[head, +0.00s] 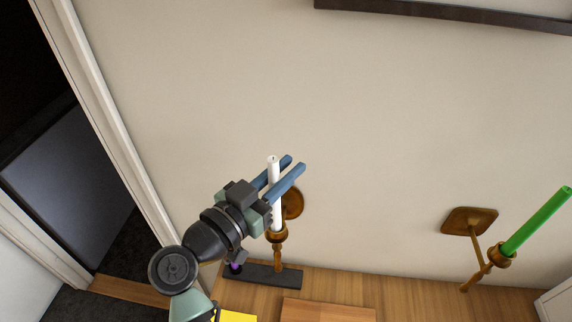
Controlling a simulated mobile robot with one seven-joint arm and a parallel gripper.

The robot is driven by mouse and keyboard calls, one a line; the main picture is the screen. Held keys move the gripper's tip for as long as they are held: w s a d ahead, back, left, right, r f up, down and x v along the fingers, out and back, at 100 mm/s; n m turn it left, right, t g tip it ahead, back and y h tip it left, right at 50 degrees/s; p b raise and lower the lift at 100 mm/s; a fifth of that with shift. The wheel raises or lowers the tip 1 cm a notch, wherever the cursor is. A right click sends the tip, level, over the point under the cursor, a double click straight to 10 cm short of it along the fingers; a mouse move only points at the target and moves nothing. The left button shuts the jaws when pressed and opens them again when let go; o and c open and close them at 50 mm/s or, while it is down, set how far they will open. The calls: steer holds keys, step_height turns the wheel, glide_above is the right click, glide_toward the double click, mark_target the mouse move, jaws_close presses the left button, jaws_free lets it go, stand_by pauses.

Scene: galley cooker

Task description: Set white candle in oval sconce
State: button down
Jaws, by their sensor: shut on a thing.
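The white candle (277,214) stands nearly upright between the blue fingers of my gripper (296,164). My gripper is shut on it at about mid-height. The candle's top shows above the fingers. Its lower end meets the cup of the oval sconce (294,202), an amber-brown wall holder with an oval back plate behind the candle. From this one view I cannot tell how deep the candle sits in the cup. The fingers and candle hide part of the back plate.
A second brown sconce (470,220) with a squarish plate holds a tilted green candle (537,221) at the right. Below are a wooden counter (410,291), a dark strip (272,276), a wooden board (328,310) and something yellow (236,316). A doorway is at the left.

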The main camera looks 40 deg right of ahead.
steer(key=shift+p, duration=0.3)
steer(key=c, duration=1.2)
jaws_free()
steer(key=shift+f, duration=0.15)
steer(key=shift+c, duration=0.2)
steer(key=o, duration=0.5)
steer(key=shift+o, duration=0.3)
steer(key=o, duration=0.6)
steer(key=shift+s+a+p, duration=0.1)
steer(key=shift+a+p, duration=0.5)
steer(key=shift+a, duration=0.1)
steer(key=shift+p+v, duration=1.9)
steer(key=shift+v, duration=2.4)
